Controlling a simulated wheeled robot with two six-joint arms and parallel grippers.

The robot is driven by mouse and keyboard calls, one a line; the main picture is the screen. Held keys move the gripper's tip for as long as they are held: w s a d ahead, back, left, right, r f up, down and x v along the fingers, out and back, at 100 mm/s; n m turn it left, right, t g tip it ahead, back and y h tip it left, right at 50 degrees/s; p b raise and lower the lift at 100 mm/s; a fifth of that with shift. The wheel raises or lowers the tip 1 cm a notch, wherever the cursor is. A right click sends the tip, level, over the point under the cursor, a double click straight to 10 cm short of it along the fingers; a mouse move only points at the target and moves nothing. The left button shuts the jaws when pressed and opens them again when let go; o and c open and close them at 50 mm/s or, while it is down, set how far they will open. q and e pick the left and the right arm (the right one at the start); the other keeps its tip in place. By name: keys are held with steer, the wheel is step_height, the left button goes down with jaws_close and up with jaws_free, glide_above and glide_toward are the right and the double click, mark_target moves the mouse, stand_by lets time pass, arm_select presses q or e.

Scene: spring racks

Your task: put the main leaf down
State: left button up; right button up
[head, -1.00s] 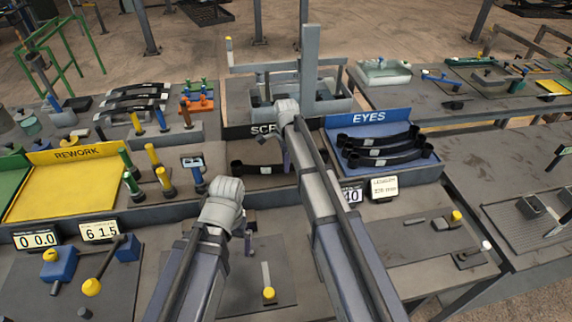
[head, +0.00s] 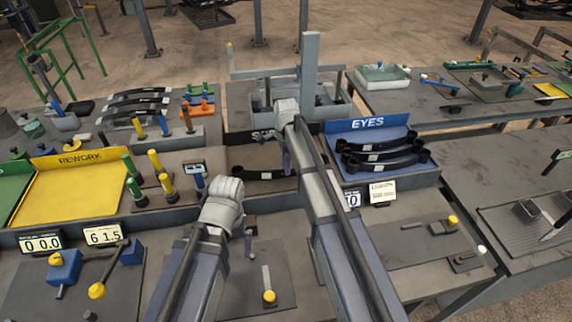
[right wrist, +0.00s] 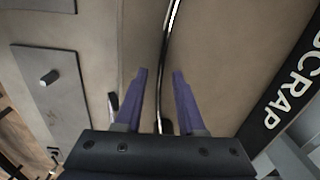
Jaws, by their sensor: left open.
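A dark main leaf (head: 266,174) with a rolled eye at its left end and a small white label lies on the grey surface in front of the SCRAP sign. My right gripper (head: 287,163) is over its right part and hides some of it. In the right wrist view the leaf (right wrist: 168,55) runs as a thin curved strip between the spread fingers of my right gripper (right wrist: 160,78), with gaps on both sides. My left gripper (head: 249,230) is open and empty, nearer the front, above the lower bench.
A blue EYES tray (head: 345,130) with several black leaves stands to the right. A yellow REWORK tray (head: 75,185) and several upright yellow and green handles (head: 160,172) stand to the left. A grey bin (head: 335,112) is behind the SCRAP sign (head: 262,134).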

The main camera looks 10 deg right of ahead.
step_height(320, 180, up, 10)
steer(key=p, duration=0.9)
steer(key=s+a+n, duration=0.4)
steer(key=s+n, duration=0.6)
steer(key=s, duration=0.3)
steer(key=s+a+n+h, duration=0.1)
steer(key=s+a+n, duration=0.3)
steer(key=s+n, duration=0.7)
steer(key=s, duration=0.3)
steer(key=shift+s+a+f, duration=0.15)
steer(key=shift+s+f, duration=0.05)
steer(key=shift+s, duration=0.1)
steer(key=shift+f+b, duration=0.1)
steer(key=shift+b, duration=0.25)
step_height(320, 180, down, 12)
steer(key=b, duration=1.2)
